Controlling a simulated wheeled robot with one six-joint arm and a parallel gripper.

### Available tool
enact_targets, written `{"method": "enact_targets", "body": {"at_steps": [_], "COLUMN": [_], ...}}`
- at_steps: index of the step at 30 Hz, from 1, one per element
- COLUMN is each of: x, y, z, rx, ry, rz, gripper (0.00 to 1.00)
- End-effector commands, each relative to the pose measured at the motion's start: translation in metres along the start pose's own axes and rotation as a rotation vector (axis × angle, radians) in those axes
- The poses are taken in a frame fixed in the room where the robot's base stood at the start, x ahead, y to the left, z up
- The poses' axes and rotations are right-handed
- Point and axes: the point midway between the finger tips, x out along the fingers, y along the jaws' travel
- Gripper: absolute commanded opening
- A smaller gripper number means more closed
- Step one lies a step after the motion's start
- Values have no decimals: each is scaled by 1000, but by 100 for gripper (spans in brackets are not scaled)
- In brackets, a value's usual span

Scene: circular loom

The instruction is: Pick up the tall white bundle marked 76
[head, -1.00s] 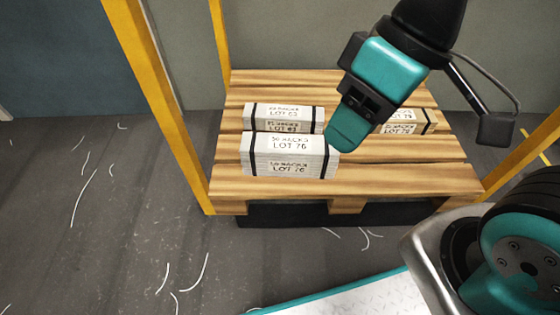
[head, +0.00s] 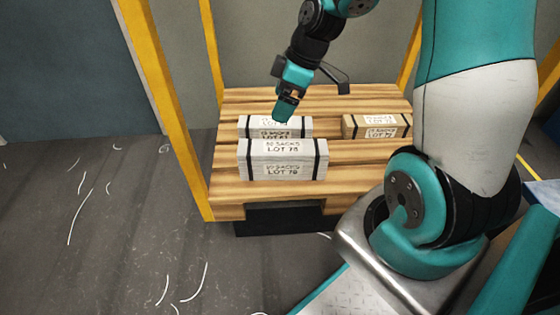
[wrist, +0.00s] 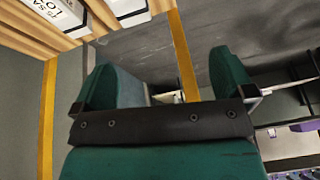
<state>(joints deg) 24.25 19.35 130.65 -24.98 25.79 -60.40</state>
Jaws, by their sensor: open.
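The tall white bundle marked 76 (head: 282,172) lies at the front of the wooden pallet, with a black strap near each end. Its label is blurred now but reads LOT 76 in the earlier head frame. My gripper (head: 284,112) is open and points down, over or near the lower white bundle behind it; the exact height is unclear. In the wrist view my gripper (wrist: 167,85) has nothing between its fingers. Parts of two white bundles show at the top left there, one with a cut-off label (wrist: 58,12); I cannot tell which is which.
The lower white bundle (head: 246,124) stands right behind the tall one. A tan bundle (head: 376,126) lies at the back right of the pallet (head: 228,190). Yellow posts (head: 160,100) frame the pallet. Bare slats lie right of the tall bundle.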

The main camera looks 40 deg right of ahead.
Motion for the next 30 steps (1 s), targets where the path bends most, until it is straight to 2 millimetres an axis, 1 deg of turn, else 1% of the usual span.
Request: {"method": "enact_targets", "body": {"at_steps": [1, 3, 6, 8, 11, 18, 21, 25, 30], "x": [8, 14, 22, 28, 47, 104, 124, 140, 147], "y": [22, 43, 59, 63, 66, 68, 69, 70, 70], "z": [23, 46, 68, 73, 76, 75, 74, 73, 72], "rx": [-7, -36, -68, -80, -88, -89, -89, -88, -88], "ry": [3, 7, 8, 8, 8, 7, 7, 7, 7], "rz": [13, 34, 51, 56, 57, 54, 55, 58, 57], "gripper": [100, 100, 100, 100, 100, 100, 100, 100, 100]}}
